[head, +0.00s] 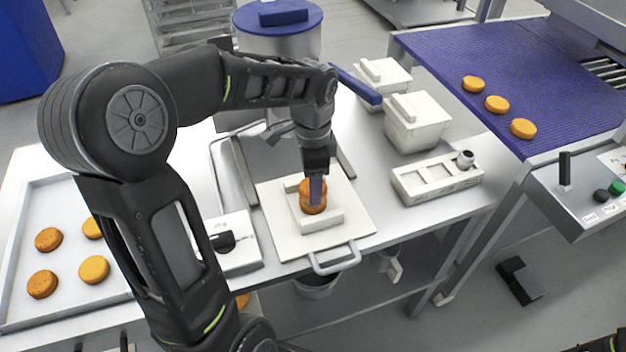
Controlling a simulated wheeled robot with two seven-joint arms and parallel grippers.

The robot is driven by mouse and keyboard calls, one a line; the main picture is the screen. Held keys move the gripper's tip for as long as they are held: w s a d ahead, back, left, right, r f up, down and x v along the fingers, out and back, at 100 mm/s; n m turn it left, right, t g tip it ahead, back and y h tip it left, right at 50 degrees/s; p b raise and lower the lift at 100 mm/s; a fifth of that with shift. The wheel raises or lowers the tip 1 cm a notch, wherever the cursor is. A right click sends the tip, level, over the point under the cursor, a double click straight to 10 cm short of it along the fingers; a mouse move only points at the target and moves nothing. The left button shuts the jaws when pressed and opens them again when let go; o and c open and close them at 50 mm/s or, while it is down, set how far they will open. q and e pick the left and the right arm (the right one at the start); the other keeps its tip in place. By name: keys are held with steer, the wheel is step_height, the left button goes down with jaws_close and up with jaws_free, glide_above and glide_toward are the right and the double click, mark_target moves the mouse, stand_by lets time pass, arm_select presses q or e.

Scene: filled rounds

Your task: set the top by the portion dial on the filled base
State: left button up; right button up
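A stack of orange-brown rounds (307,207) stands in the white holder (322,223) on the pale board. It looks like one round on top of another, with the seam partly covered. My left gripper (316,188) points down at this stack, one finger in front of its upper part. The other finger is hidden, so I cannot tell whether it grips the upper round. The portion dial (222,241) is a black knob on a white box left of the board. No round shows beside the dial; my arm hides part of that area. My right gripper is not in view.
A tray (62,318) of rounds lies at left, partly behind my arm. White lidded tubs (418,128) and a white slotted block (437,179) stand at right. A blue conveyor (455,55) carries several rounds. A blue-lidded drum (278,42) stands behind.

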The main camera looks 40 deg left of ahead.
arm_select(q)
steer(key=shift+f+b, duration=0.6)
steer(key=shift+f, duration=0.25)
stand_by(0.8)
steer(key=o, duration=1.4)
steer(key=shift+r+p, duration=2.95)
steer(key=shift+r, duration=0.65)
